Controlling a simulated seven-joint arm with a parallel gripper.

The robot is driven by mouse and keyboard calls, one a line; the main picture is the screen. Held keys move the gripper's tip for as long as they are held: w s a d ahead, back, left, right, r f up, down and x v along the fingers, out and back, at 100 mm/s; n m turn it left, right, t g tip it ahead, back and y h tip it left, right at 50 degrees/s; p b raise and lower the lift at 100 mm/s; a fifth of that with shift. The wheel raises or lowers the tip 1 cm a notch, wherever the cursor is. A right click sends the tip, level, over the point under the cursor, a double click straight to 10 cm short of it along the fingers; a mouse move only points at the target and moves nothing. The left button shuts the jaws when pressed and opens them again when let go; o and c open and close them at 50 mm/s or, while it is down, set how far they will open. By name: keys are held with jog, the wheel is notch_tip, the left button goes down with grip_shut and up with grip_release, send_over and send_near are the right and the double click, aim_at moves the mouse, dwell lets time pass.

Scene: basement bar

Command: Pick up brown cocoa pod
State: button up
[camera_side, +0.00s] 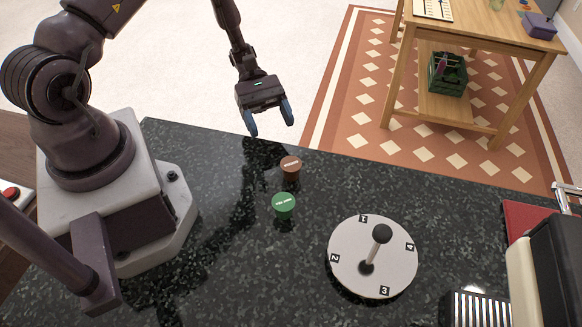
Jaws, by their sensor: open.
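The brown cocoa pod (290,168) is a small capsule with a round brown lid and pale lettering. It stands on the dark speckled counter near its far edge. My gripper (269,122) hangs above and beyond the pod, up and to the left of it in the picture. Its two blue-tipped fingers are apart with nothing between them. The gripper does not touch the pod. The underside of the pod is hidden by its lid.
A green-lidded pod (284,206) stands just in front of the brown one. A white numbered disc (345,272) with a black knobbed handle (381,234) stands to the right. A black and cream appliance (555,262) is at the right edge. The counter's front middle (240,290) is clear.

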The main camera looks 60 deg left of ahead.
aim_at(288, 160)
jog(key=x, duration=0.5)
jog(key=shift+w+x, duration=0.1)
jog(key=shift+x, duration=1.3)
jog(key=shift+w+x, duration=0.15)
jog(key=shift+x, duration=1.2)
jog(key=shift+f, duration=0.1)
jog(key=c, duration=1)
